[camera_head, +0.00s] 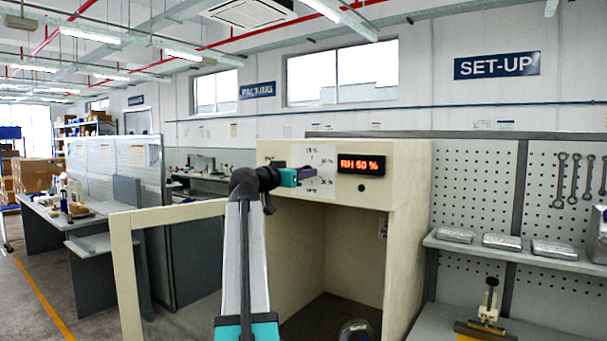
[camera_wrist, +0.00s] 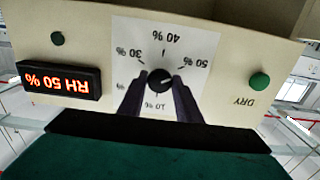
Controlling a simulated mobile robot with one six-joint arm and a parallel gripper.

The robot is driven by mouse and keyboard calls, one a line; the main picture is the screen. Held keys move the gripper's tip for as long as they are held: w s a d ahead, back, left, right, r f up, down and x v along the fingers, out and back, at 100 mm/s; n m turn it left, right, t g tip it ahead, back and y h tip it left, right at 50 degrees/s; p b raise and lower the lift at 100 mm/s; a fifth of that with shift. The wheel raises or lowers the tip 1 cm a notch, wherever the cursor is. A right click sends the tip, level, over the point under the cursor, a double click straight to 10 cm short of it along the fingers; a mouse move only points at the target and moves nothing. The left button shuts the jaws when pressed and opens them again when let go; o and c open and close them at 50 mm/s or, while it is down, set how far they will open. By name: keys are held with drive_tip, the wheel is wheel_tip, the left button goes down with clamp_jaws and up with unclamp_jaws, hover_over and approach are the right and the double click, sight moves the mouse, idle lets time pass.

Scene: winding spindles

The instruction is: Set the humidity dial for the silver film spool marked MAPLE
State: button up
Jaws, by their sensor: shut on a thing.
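The humidity dial (camera_wrist: 160,79) is a small black knob on a white scale panel (camera_wrist: 126,32), upside down in the wrist view. Its pale mark appears to point toward the 50 % label. My gripper (camera_wrist: 159,86) is shut on the dial, one dark finger at each side. In the head view my gripper (camera_head: 307,173) reaches the cabinet front and hides the dial. A red display (camera_head: 360,164) reads RH 50 %, also in the wrist view (camera_wrist: 60,82). A dark round thing (camera_head: 354,331) shows partly at the cabinet's bottom; I cannot tell whether it is a spool, and no MAPLE mark is readable.
The cream cabinet (camera_head: 412,222) has its door (camera_head: 127,275) swung open to the left. A green button (camera_wrist: 260,82) sits by the word DRY. On the right, a shelf (camera_head: 500,252) holds several silver tins (camera_head: 502,242), and a yellow-based stand (camera_head: 486,327) is on the bench.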

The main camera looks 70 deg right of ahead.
drive_tip(key=shift+s, duration=0.1)
drive_tip(key=shift+a+f, duration=0.1)
drive_tip(key=shift+f, duration=0.05)
drive_tip(key=shift+c, duration=0.2)
drive_tip(key=shift+n, duration=0.4)
drive_tip(key=shift+o, duration=0.2)
drive_tip(key=n, duration=0.4)
drive_tip(key=shift+a, duration=0.1)
drive_tip(key=n+p, duration=0.1)
drive_tip(key=n, duration=0.2)
drive_tip(key=shift+s, duration=0.1)
drive_tip(key=shift+c, duration=0.2)
drive_tip(key=shift+n+p, duration=4.85)
drive_tip(key=shift+n, duration=3.15)
